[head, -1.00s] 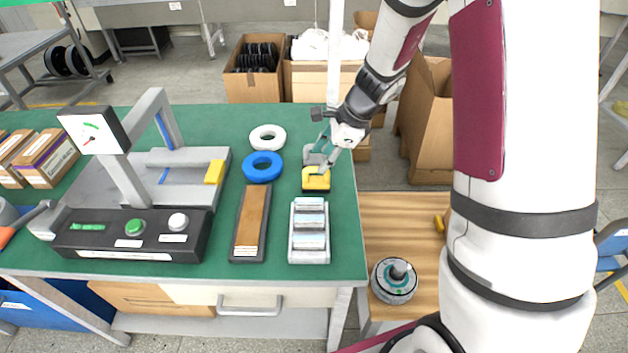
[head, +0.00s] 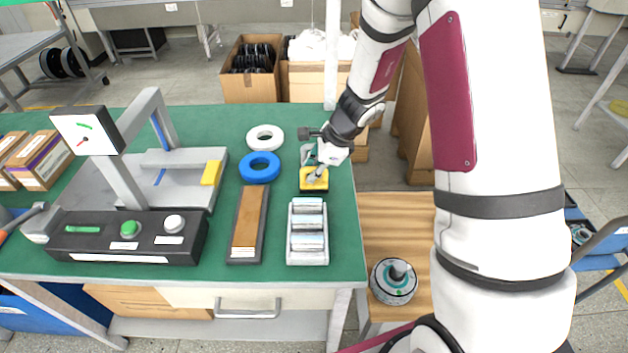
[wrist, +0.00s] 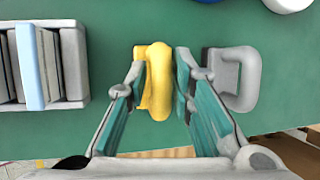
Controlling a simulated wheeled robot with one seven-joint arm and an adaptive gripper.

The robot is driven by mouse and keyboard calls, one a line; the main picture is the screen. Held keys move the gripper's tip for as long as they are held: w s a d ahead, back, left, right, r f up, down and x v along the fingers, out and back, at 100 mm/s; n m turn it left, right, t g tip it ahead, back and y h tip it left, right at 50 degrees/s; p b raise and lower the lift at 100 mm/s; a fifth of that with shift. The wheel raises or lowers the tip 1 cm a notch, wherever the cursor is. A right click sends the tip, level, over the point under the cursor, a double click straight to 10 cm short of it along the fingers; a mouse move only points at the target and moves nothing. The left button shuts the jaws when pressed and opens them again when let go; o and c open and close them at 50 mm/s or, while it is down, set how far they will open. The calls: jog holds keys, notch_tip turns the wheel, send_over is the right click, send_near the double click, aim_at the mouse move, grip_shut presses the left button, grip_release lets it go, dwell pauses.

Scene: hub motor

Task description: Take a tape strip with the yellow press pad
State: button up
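The yellow press pad (head: 314,184) stands on the green table near its right edge, on a dark base. In the wrist view the yellow pad (wrist: 158,82) is between the two fingers of my gripper (wrist: 160,75). The fingers are apart, one on each side, with a thin gap on the right; whether the left finger touches is unclear. In the head view my gripper (head: 316,172) is down at the pad and partly covers it. The grey tray of tape strips (head: 308,260) lies in front of the pad; it also shows at left in the wrist view (wrist: 73,65).
A grey handled block (wrist: 243,80) stands just right of my gripper in the wrist view. A blue ring (head: 260,168), a white ring (head: 265,138) and a long brown-topped block (head: 247,225) lie left of the pad. A hub motor (head: 394,282) sits on the wooden stand.

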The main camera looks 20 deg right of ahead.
aim_at(313, 168)
grip_shut()
jog(key=shift+r, duration=0.1)
notch_tip(313, 168, up, 10)
jog(key=shift+f+p, duration=0.1)
jog(key=shift+p, duration=0.85)
